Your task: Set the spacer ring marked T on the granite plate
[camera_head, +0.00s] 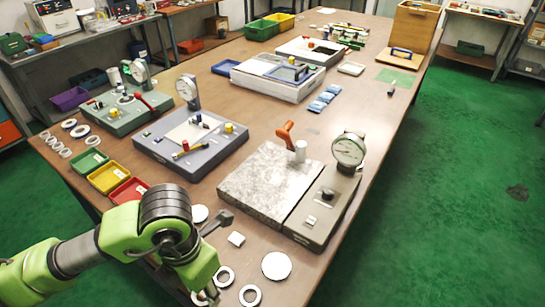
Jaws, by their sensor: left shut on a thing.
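The granite plate (268,183) is a grey speckled slab at the table's near side, with its top mostly bare. My left gripper (204,296) is low at the bottom edge, in front of the plate and to its left. It is shut on a pale ring (199,299), mostly hidden by the gripper and wrist. Two pale rings lie just right of it: one ring (225,268) and another ring (250,287). No T mark is readable on any ring. My right gripper is not in view.
A dial gauge (349,150) on a dark base stands right of the plate, with an orange-handled tool (285,134) near its back edge. A white disc (276,266) and a dark tool (217,221) lie in front. Red, yellow and green trays (128,190) sit left.

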